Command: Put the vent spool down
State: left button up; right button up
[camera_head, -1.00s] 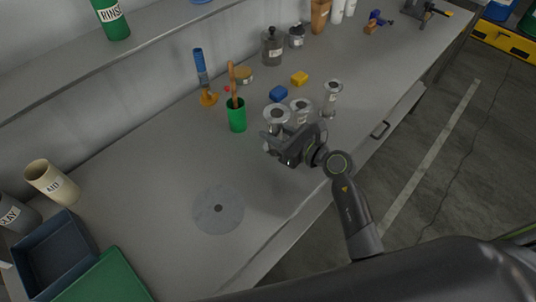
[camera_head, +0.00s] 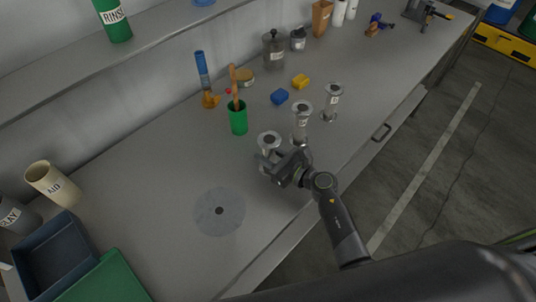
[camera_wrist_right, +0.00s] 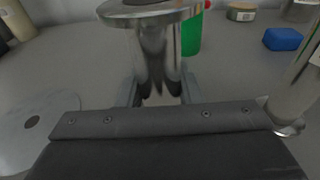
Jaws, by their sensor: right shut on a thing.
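My right gripper (camera_head: 268,164) is shut on a metal flanged spool, which I take for the vent spool (camera_head: 269,140). The spool is upright, and its lower end is hidden behind the gripper in the head view. In the right wrist view the spool's shiny body (camera_wrist_right: 158,50) stands between the fingers (camera_wrist_right: 158,92), with its wide flange at the top. I cannot tell whether its foot touches the bench. Two similar spools stand upright to the right, a nearer one (camera_head: 301,121) and a farther one (camera_head: 332,102). My left gripper is not in view.
A flat grey disc (camera_head: 234,222) with a dark centre lies on the bench (camera_head: 150,190), left of and nearer than the gripper. A green cup (camera_head: 238,122) stands behind the held spool. Blue (camera_head: 280,97) and yellow (camera_head: 300,81) blocks lie farther back. The bench around the disc is clear.

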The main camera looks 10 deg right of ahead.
jog(key=shift+r, duration=0.1)
jog(key=o, duration=1.1)
jog(key=b+v, duration=0.2)
jog(key=v, duration=0.8)
jog(key=shift+s+d, duration=0.2)
jog(key=shift+s, duration=0.15)
jog(key=shift+s+d+r, duration=0.15)
jog(key=shift+s+d, duration=0.2)
jog(key=shift+s, duration=0.15)
